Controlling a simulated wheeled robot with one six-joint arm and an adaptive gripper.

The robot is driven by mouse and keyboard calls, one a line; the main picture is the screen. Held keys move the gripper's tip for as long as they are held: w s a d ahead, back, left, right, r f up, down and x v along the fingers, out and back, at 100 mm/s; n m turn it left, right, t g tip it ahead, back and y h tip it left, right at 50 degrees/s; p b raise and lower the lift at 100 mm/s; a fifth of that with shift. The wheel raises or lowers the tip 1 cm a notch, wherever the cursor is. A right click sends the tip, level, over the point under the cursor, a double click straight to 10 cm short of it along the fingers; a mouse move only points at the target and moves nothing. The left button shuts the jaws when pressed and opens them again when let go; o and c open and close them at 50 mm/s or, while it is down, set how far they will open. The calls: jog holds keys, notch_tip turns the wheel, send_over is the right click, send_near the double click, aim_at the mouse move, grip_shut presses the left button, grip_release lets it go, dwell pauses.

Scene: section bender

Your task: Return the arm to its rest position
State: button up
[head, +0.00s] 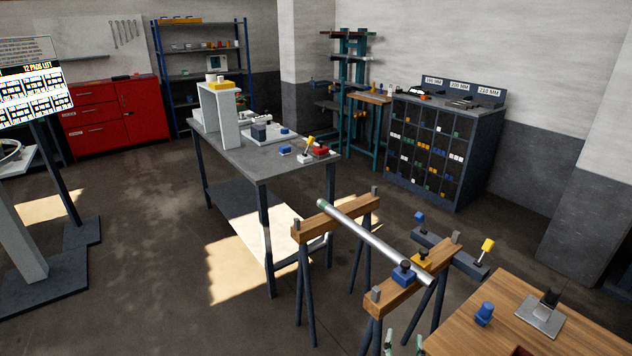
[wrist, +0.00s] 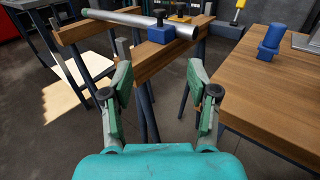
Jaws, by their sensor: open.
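My gripper (wrist: 161,95) is open and empty in the wrist view, its two green and grey fingers spread apart. In the head view only the tips of my gripper (head: 404,345) show at the bottom edge. Beyond the fingers in the wrist view, a metal tube (wrist: 150,22) lies across wooden-topped trestles (wrist: 172,50). The tube (head: 375,242) also lies across both trestles in the head view. A blue block with a dark knob (head: 403,273) sits beside the tube on the near trestle. My gripper touches nothing that I can see.
A wooden table (wrist: 262,85) stands close on the right, with a blue piece (wrist: 270,42) on it. A grey workbench (head: 262,158) stands behind the trestles. A dark shelf unit (head: 432,150) stands at the back right. The floor at left is mostly open.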

jog(key=s+a+f+m+g+y, duration=0.1)
jog(key=s+f+m+y, duration=0.15)
jog(key=s+m, duration=0.75)
jog(key=s+a+f+m+g+y, duration=0.15)
jog(key=s+f+m, duration=0.25)
jog(key=s, duration=1.1)
jog(key=s+r+m, duration=0.6)
jog(key=s+m, duration=0.3)
jog(key=s, duration=0.1)
jog(key=s+r+m, duration=0.6)
jog(key=s+m, duration=0.3)
jog(key=s, duration=0.2)
jog(key=shift+r+m+y, duration=0.3)
jog(key=shift+r+m, duration=0.05)
jog(key=shift+m, duration=0.05)
jog(key=shift+a, duration=0.1)
dwell(0.7)
